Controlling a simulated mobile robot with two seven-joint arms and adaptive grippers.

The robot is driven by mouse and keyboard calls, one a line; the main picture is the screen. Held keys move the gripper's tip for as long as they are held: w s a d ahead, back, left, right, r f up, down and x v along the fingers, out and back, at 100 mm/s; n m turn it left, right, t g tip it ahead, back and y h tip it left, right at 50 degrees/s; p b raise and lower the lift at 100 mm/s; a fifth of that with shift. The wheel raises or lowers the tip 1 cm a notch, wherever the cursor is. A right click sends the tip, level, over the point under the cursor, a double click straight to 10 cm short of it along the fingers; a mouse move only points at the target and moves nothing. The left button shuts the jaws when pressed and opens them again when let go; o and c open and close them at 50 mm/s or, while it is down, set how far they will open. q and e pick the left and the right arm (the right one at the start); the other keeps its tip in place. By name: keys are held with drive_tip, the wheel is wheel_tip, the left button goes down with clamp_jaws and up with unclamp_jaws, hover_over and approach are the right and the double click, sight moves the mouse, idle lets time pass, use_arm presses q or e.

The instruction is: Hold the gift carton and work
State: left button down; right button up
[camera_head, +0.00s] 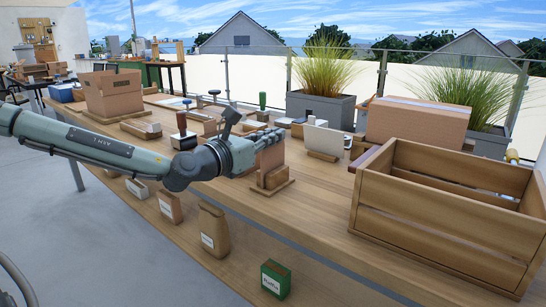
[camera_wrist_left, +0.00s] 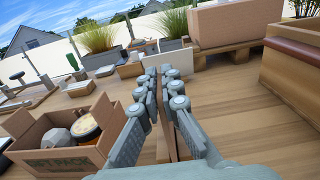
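An open brown carton (camera_head: 112,92) with dark print stands at the back left of the table. It seems to be the carton in the left wrist view (camera_wrist_left: 62,160), where a few round and grey items sit inside. My left gripper (camera_head: 272,138) is over the middle of the table at a thin upright brown board (camera_head: 271,160), which stands at a wooden block base. In the left wrist view my fingers (camera_wrist_left: 163,78) lie close on both sides of the board (camera_wrist_left: 165,115). The gripper is apart from the carton. My right gripper is not in view.
A slatted wooden crate (camera_head: 440,220) fills the right end, with a long closed brown box (camera_head: 418,121) behind it. A white card (camera_head: 323,139) stands behind the board. A dark-topped stamp (camera_head: 183,130) is near my wrist. Paper bags (camera_head: 213,230) and a green box (camera_head: 276,279) stand on the lower shelf.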

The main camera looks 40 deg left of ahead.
use_arm(q)
drive_tip(key=shift+r, duration=0.1)
drive_tip(key=shift+r, duration=0.3)
wheel_tip(320, 180, up, 4)
drive_tip(key=shift+f+p, duration=0.2)
drive_tip(key=shift+p, duration=0.1)
drive_tip(key=s+a+r+b, duration=0.1)
drive_tip(key=s+a+r, duration=0.5)
drive_tip(key=a, duration=0.3)
drive_tip(key=shift+s+a+r, duration=0.2)
drive_tip(key=shift+s+r, duration=0.1)
drive_tip(key=shift+s, duration=0.2)
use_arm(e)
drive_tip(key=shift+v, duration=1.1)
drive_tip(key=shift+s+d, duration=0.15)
